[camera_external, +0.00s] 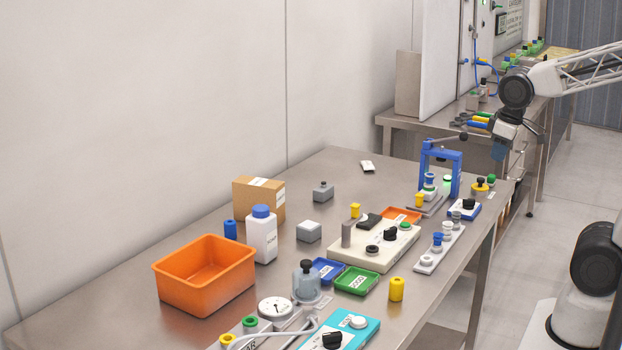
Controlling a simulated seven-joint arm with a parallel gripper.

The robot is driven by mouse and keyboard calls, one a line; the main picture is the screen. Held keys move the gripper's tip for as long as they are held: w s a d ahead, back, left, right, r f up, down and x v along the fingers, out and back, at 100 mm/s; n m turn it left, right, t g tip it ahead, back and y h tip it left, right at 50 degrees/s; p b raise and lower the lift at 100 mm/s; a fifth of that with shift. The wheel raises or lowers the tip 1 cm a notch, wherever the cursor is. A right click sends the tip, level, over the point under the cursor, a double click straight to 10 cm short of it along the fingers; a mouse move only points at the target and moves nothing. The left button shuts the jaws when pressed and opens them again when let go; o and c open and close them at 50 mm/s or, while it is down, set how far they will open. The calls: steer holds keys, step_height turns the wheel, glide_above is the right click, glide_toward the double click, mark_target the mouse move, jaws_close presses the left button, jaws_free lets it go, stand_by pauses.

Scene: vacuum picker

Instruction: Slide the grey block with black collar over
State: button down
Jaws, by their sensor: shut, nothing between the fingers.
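A small grey block (323,192) with a darker round piece on top stands on the steel table, behind the middle. It looks like the grey block with black collar, but the collar is too small to make out clearly. A plainer light grey block (309,232) stands in front of it, apart from it. My gripper (497,157) hangs at the upper right, beyond the table's right edge and far from both blocks. It is shut and holds nothing; its fingertips are small in view.
A blue frame (456,160) stands between my gripper and the blocks. A cream board (345,255) with knobs lies right of the blocks. A cardboard box (245,198), white bottle (262,238) and orange bin (180,285) stand left. The table behind the grey block is mostly clear.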

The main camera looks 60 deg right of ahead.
steer(key=w+f+n+g+h, duration=0.15)
steer(key=w+n+h, duration=0.5)
steer(key=w, duration=2.25)
steer(key=w+a+f+n+g, duration=0.1)
steer(key=w+f+n, duration=0.2)
steer(key=w, duration=0.4)
steer(key=w+a+f+n, duration=0.1)
steer(key=w+f+n, duration=0.25)
steer(key=w, duration=0.35)
steer(key=n+h, duration=0.2)
steer(key=n, duration=0.2)
glide_toward(323, 196)
steer(key=v, duration=0.3)
steer(key=shift+s+a, duration=0.1)
steer(key=shift+a, duration=0.15)
steer(key=shift+x, duration=4.95)
steer(key=shift+d, duration=0.1)
